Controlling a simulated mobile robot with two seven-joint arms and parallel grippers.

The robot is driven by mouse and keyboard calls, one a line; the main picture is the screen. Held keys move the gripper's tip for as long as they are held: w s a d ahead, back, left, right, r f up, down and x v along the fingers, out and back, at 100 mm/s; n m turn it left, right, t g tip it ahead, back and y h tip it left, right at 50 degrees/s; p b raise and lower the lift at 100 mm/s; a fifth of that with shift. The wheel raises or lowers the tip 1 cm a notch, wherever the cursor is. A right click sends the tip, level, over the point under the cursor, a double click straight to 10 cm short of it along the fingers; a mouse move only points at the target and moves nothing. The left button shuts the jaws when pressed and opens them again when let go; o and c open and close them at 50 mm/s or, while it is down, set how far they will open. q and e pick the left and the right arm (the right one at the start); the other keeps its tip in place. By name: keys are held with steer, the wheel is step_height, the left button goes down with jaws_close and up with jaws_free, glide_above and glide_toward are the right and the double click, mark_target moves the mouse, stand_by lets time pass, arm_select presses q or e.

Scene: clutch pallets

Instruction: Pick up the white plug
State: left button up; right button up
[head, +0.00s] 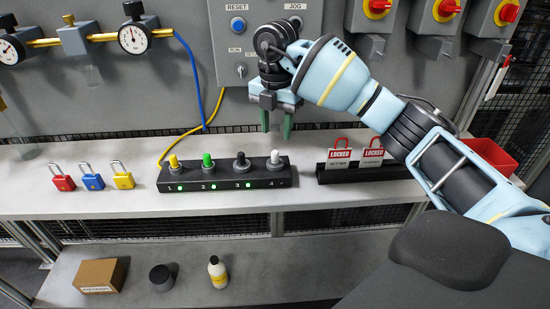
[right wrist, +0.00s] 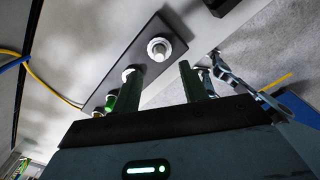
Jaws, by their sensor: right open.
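The white plug (head: 275,158) stands upright at position 4, the right end of a black socket strip (head: 222,180) on the bench. It also shows in the right wrist view (right wrist: 159,49), seen from above and ahead of the fingers. My right gripper (head: 277,122) is open and empty, its two green fingers pointing down above and slightly behind the white plug, apart from it. The fingers also show in the right wrist view (right wrist: 162,88). Yellow (head: 174,162), green (head: 208,162) and black (head: 240,162) plugs stand in the same strip. My left gripper is not in view.
Red (head: 62,180), blue (head: 92,180) and yellow (head: 122,178) padlocks lie left of the strip. Two red LOCKED tags (head: 341,158) stand on a black holder at right. A grey panel (head: 262,75) rises behind. A lower shelf holds a box (head: 99,276) and a bottle (head: 217,272).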

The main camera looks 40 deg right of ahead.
mark_target(275, 152)
steer(key=shift+a+f, duration=0.1)
steer(key=shift+f, duration=3.4)
jaws_close()
